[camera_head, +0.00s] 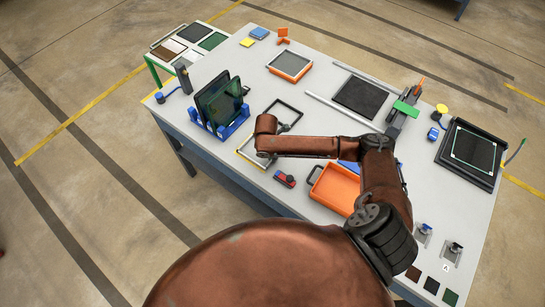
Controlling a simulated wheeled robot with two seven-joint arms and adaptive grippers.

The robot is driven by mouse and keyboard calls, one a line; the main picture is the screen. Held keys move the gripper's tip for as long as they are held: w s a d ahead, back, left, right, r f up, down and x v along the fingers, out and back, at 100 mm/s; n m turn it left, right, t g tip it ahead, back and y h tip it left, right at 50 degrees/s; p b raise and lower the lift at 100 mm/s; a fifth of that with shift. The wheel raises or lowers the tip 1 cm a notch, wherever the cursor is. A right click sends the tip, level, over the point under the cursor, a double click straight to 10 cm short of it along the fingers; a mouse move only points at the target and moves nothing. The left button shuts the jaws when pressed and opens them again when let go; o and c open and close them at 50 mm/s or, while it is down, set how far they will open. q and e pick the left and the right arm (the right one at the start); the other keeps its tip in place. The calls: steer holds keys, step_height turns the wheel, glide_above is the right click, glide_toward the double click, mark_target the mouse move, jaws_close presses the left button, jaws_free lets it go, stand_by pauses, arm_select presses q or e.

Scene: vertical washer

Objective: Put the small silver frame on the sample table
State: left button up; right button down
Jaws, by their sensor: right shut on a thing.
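My right arm reaches across the workbench, and its gripper (286,127) is shut on the right side of a thin rectangular frame (282,101). The frame's far end looks dark grey. A pale, yellowish-edged frame part (249,160) shows on the near side of my arm; my arm hides the middle, so I cannot tell whether both belong to one frame. I cannot tell whether the held frame touches the bench. The sample table (155,57), a low table with green legs, stands beyond the bench's far left corner. My left gripper is not in view.
A blue rack (221,128) with upright dark panels stands left of the frame on the workbench (325,75). Several flat samples cover much of the sample table. Orange trays (335,190), a red-and-black tool (285,180) and a dark mat (361,97) lie around my arm.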

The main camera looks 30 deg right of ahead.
steer(key=c, duration=2.1)
jaws_free()
steer(key=r, duration=0.4)
steer(key=a+r, duration=0.1)
steer(key=r, duration=0.7)
steer(key=shift+s+a, duration=0.3)
steer(key=shift+s, duration=0.1)
